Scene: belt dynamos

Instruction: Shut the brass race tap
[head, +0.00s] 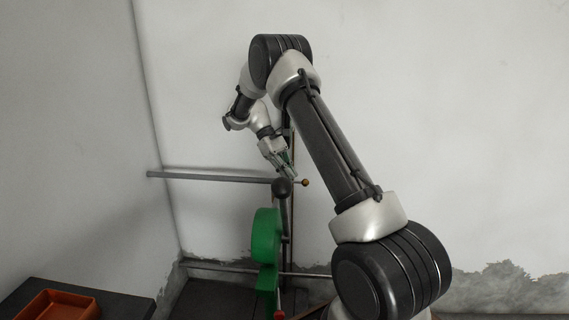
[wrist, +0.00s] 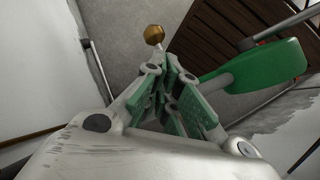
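A small brass knob (head: 305,182), probably the end of the brass race tap, shows at the right end of a grey horizontal pipe near the back wall. It also shows in the wrist view (wrist: 154,34), just beyond and slightly left of the fingertips. My gripper (head: 289,173) points down toward it from the upper left, close but with a visible gap in the wrist view. My gripper's green-padded fingers (wrist: 165,68) appear parted, with nothing between them. The rest of the tap's body is hard to make out.
A black-ball lever (head: 282,188) stands just below my gripper. A green rounded machine part (head: 266,236) is beneath it, also in the wrist view (wrist: 262,68). The grey pipe (head: 215,178) runs left. An orange tray (head: 58,305) sits on a dark table at lower left.

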